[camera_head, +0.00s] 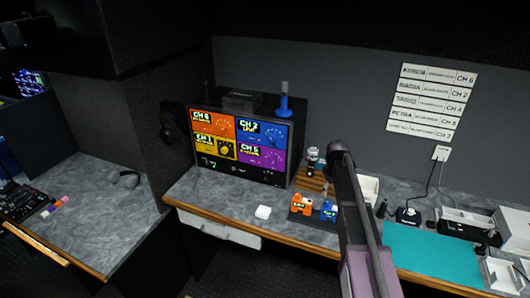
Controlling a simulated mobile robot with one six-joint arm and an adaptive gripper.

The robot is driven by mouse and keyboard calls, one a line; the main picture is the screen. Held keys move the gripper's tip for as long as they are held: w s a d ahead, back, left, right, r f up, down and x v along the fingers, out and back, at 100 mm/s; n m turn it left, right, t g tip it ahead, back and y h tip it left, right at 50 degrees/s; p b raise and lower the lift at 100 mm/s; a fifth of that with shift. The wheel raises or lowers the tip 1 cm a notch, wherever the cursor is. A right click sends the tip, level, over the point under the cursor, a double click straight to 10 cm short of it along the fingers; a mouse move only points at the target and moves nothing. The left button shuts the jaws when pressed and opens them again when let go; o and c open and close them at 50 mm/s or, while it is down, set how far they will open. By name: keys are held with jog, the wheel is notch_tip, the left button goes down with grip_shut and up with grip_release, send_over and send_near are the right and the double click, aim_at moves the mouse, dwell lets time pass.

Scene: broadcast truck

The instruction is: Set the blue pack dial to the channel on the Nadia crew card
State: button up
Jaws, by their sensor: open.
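The blue pack (329,212) stands on a dark mat on the grey counter, just right of the orange pack (302,204). Its dial is too small to read. The crew cards (432,102) hang on the back wall as a stack of white strips. The Nadia card (430,88) is second from the top; its channel digit is too small to read surely. The monitor (239,143) shows four coloured panels; the blue panel (262,139) reads CH 2. My arm rises just right of the blue pack, and my gripper cannot be made out.
A white block (263,212) lies on the counter left of the packs. A teal mat (432,252), a black charger (408,216) and white trays are to the right. A can (312,157) stands behind the packs. Counter before the monitor is mostly clear.

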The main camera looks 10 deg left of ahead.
jog(key=shift+r+p, duration=3.65)
jog(key=shift+r, duration=0.35)
jog(key=s+d+f+m+b, duration=0.1)
jog(key=s+f+m+b, duration=0.2)
jog(key=s+f+b, duration=0.45)
jog(key=s+f+m+b, duration=0.2)
jog(key=s+f+b, duration=0.2)
jog(key=s, duration=0.7)
jog(key=s+d+f+m+b, duration=0.1)
jog(key=s+f+m+b, duration=0.3)
jog(key=s, duration=0.5)
jog(key=t+h+b, duration=0.1)
jog(key=t+h, duration=0.6)
send_near(328, 202)
jog(key=d+f, duration=0.2)
jog(key=w+a+r+n+t, duration=0.1)
jog(key=w+a+r+t, duration=0.2)
jog(key=a, duration=0.4)
jog(key=w+a+r+n+t+y, duration=0.1)
jog(key=w+a+r+t, duration=0.2)
jog(key=a, duration=0.5)
jog(key=w+a+r+n+t, duration=0.2)
jog(key=w+a+r+t, duration=0.1)
jog(key=w+a+r, duration=0.2)
jog(key=shift+w+a+r+t+y, duration=0.2)
jog(key=shift+w+a+t+y, duration=0.2)
jog(key=shift+a, duration=0.9)
jog(key=shift+s, duration=0.1)
